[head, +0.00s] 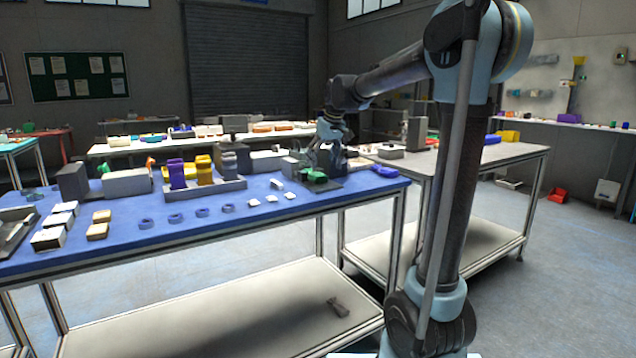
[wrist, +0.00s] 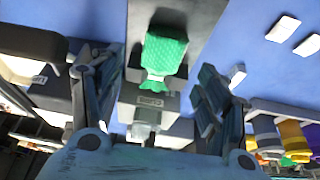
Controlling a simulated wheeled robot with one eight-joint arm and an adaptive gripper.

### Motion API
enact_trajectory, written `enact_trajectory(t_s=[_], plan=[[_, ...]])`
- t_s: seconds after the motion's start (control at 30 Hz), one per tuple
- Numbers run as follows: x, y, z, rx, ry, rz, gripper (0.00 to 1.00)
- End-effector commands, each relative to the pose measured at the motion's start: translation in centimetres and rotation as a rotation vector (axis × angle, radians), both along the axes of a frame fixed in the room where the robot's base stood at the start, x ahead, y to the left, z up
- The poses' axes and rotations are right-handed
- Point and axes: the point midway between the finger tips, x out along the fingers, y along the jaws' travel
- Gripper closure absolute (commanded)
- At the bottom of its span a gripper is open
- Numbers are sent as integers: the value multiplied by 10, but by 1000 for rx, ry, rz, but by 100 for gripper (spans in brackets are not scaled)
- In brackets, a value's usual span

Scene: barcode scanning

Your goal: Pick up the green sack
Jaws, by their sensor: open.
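The green sack (wrist: 164,54) lies flat in the wrist view, between and beyond my two open fingers. It rests on or against a dark grey surface at the right end of the blue table (head: 120,238); in the head view the sack (head: 314,175) is partly hidden by my gripper. My gripper (head: 318,158) hangs over it, pointing down. In the wrist view my gripper (wrist: 158,95) is open and empty, with one finger on each side of the sack's line. The fingers appear apart from the sack.
White cards (head: 290,196) and blue rings (head: 203,212) lie left of the sack. Coloured holders stand in a grey tray (head: 206,190) further left. A blue dish (head: 384,171) sits close on the right. A grey table (head: 480,160) stands beyond.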

Motion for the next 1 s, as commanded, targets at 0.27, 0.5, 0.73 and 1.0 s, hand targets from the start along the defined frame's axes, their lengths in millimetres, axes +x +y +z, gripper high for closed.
enact_trajectory(t_s=[0.27,0.5,0.73,1.0], plan=[[6,5,-18,0,0,1,32],[12,13,-46,0,0,1,32],[18,17,-64,0,0,0,32],[18,17,-64,0,0,0,41]])
